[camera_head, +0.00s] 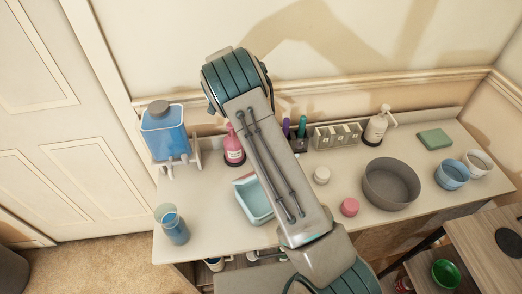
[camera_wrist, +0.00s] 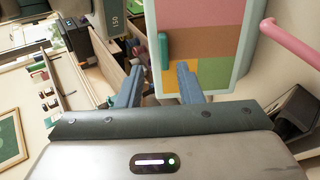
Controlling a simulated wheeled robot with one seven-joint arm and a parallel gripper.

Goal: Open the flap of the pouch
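I cannot make out a pouch or its flap for certain in either view. In the wrist view, a pale teal-edged panel (camera_wrist: 205,42) with pink, brown, orange, green and yellow patches fills the upper right. A short green bar (camera_wrist: 164,50) shows at its left edge. My gripper (camera_wrist: 160,76) has two blue-grey fingers set apart with a gap between them. They point toward the panel's lower left corner, and nothing shows held. In the head view my arm hides the gripper and part of the table.
On the pale table (camera_head: 205,225) stand a teal tray-like thing (camera_head: 253,201) partly behind my arm, a grey bowl (camera_head: 391,184), a pink bottle (camera_head: 234,148), a blue container (camera_head: 163,133) and a blue cup (camera_head: 174,229). In the wrist view a pink bar (camera_wrist: 290,42) crosses the right.

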